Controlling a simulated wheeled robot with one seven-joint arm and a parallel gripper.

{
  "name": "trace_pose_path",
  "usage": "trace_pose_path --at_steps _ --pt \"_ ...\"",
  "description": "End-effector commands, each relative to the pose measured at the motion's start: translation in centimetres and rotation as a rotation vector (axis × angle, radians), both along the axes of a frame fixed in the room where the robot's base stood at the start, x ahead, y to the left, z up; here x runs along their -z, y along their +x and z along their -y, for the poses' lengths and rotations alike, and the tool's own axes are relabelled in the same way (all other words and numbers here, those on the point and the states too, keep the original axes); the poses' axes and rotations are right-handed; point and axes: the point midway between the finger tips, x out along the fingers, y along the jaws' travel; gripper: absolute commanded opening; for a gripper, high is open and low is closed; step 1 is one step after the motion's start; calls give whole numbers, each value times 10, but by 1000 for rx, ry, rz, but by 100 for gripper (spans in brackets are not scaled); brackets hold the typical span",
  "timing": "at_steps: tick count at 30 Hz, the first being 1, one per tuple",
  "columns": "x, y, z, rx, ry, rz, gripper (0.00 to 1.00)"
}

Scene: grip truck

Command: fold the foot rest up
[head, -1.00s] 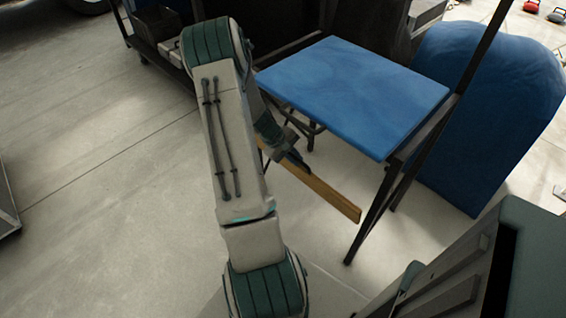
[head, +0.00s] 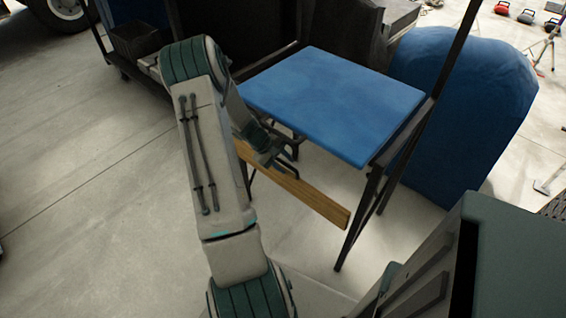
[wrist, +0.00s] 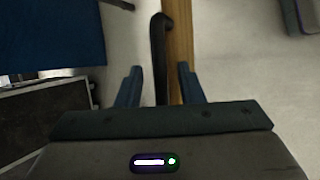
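The foot rest (head: 312,200) is a long wooden board low in front of a tall chair with a blue seat (head: 335,105) and dark metal legs. My gripper (head: 272,158) is at the board, below the seat's front edge. In the wrist view my gripper (wrist: 160,84) is open, its two blue-grey fingers apart. A dark bar (wrist: 159,45) runs between the fingers. The wooden board (wrist: 180,35) lies just right of the bar, partly hidden by the right finger. Whether a finger touches the bar or board cannot be told.
A large blue rounded object (head: 465,110) stands right of the chair. A dark upright post (head: 455,55) rises beside the seat. A dark bin (head: 135,42) is at the upper left.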

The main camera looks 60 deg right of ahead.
Motion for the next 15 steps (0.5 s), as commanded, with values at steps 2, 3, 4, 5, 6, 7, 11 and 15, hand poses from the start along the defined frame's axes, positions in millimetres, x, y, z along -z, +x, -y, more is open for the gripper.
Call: trace_pose_path --at_steps 2,3,4,5,6,7,11,15 --pt "0 0 0 -1 0 0 34" --pt "0 0 -1 -1 0 0 34" --pt "0 0 -1 -1 0 0 34" --pt "0 1 -1 -1 0 0 34" --pt "0 1 -1 -1 0 0 34" --pt "0 1 -1 -2 1 -1 34" --pt "-8 5 -3 -3 0 1 34" --pt "-29 17 -10 -3 -1 3 34"
